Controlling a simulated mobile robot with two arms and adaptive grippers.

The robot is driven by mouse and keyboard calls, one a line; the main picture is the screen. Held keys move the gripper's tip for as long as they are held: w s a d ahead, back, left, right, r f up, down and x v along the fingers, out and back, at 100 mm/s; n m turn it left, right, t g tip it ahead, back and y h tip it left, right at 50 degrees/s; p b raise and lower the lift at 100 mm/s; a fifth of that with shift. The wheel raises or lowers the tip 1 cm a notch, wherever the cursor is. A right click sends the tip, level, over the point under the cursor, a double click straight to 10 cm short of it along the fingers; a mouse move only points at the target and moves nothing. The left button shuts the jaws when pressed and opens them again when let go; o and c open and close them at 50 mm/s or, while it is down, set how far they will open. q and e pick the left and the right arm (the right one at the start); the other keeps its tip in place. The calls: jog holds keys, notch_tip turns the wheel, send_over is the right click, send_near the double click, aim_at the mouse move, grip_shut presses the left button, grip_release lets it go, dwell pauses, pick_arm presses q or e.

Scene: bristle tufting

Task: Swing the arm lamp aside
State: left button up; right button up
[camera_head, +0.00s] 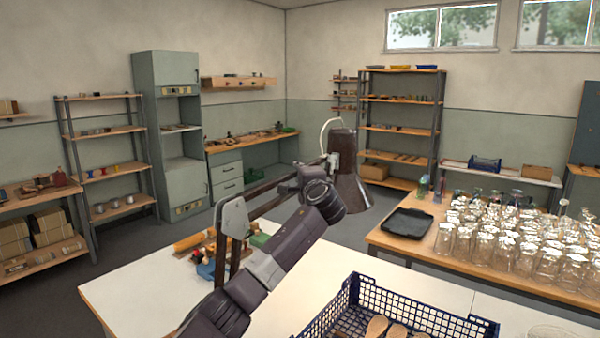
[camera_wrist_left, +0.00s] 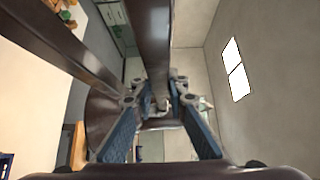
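The arm lamp has a dark conical shade (camera_head: 349,172), hanging beyond the white table in the head view. Its slender jointed arm (camera_head: 268,204) rises from the table top and runs right to the shade; a pale cable loops above. My left gripper (camera_head: 310,172) is at the lamp arm, close to the shade, partly hidden behind my dark wrist. In the left wrist view its two blue-padded fingers (camera_wrist_left: 155,88) stand apart, with a dark lamp bar (camera_wrist_left: 151,40) running toward the gap. I cannot tell whether they touch it. My right gripper is out of view.
A blue crate (camera_head: 345,297) with wooden brush pieces stands at the table's front right. Small coloured items (camera_head: 200,243) lie by the lamp base. A wooden table (camera_head: 455,262) at right holds a black tray (camera_head: 407,223) and many glass jars. The white table's left part is clear.

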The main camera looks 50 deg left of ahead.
pick_arm(q)
jog(key=o, duration=0.3)
jog(key=v, duration=1.2)
jog(key=shift+f, duration=0.15)
dwell(0.4)
